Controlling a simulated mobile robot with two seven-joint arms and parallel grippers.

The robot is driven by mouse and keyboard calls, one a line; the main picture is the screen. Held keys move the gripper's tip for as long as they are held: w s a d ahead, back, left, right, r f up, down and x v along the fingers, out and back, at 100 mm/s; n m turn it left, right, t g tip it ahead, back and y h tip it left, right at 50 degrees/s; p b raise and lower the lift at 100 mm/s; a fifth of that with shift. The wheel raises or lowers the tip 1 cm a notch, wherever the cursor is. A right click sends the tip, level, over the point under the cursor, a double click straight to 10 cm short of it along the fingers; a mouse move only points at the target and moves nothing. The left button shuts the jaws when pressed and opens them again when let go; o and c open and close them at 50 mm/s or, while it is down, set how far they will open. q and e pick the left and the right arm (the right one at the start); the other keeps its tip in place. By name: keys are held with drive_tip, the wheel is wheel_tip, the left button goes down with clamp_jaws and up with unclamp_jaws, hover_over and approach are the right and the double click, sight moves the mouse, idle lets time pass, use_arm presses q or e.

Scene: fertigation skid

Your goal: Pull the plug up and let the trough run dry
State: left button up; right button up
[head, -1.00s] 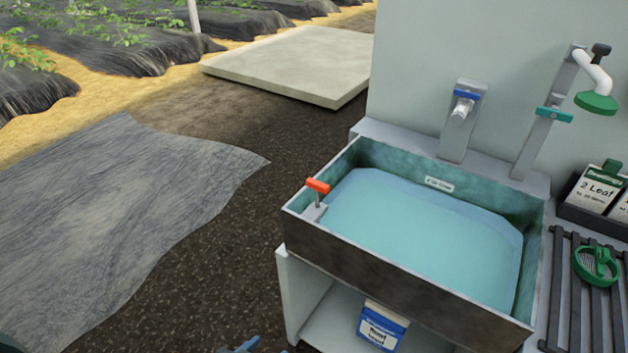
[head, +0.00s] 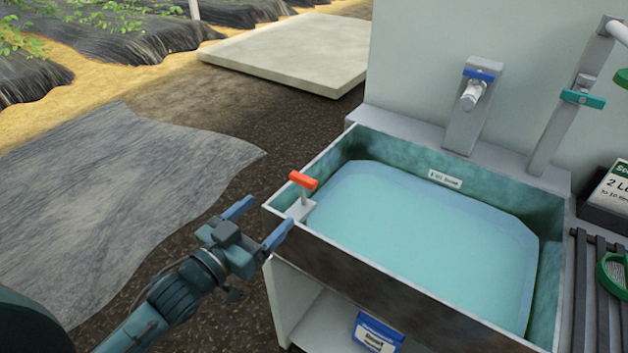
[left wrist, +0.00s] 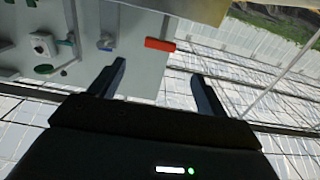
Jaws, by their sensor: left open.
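The plug's red T-handle (head: 303,180) stands upright on its stem at the trough's left corner, above a small grey block (head: 300,209). The trough (head: 400,278) holds pale blue-green water (head: 430,230). My left gripper (head: 258,220) is open and empty, just left of the trough's left corner, with its fingers pointing toward the handle but apart from it. In the left wrist view the red handle (left wrist: 160,44) shows beyond the open fingers (left wrist: 157,82), a little above the gap between them. The plug's lower end is hidden. My right gripper is not in view.
A tap (head: 472,95) stands behind the trough, with a second pipe and teal valve (head: 582,99) to its right. A slatted rack (head: 595,290) lies at the right. A blue-and-white box (head: 377,335) sits below. Open ground lies left.

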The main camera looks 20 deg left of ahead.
sight(301, 180)
use_arm(q)
drive_tip(key=x, duration=1.2)
drive_tip(key=shift+w+d+p, duration=0.1)
drive_tip(key=shift+w+p, duration=0.2)
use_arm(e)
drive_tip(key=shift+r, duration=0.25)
use_arm(q)
drive_tip(key=shift+f, duration=0.1)
drive_tip(key=c, duration=1.4)
drive_tip(key=shift+r+p, duration=0.3)
wheel_tip(301, 180, up, 4)
drive_tip(key=p, duration=0.3)
drive_tip(key=shift+f, duration=0.25)
drive_tip(key=shift+r+p, duration=0.35)
drive_tip(key=shift+p, duration=0.1)
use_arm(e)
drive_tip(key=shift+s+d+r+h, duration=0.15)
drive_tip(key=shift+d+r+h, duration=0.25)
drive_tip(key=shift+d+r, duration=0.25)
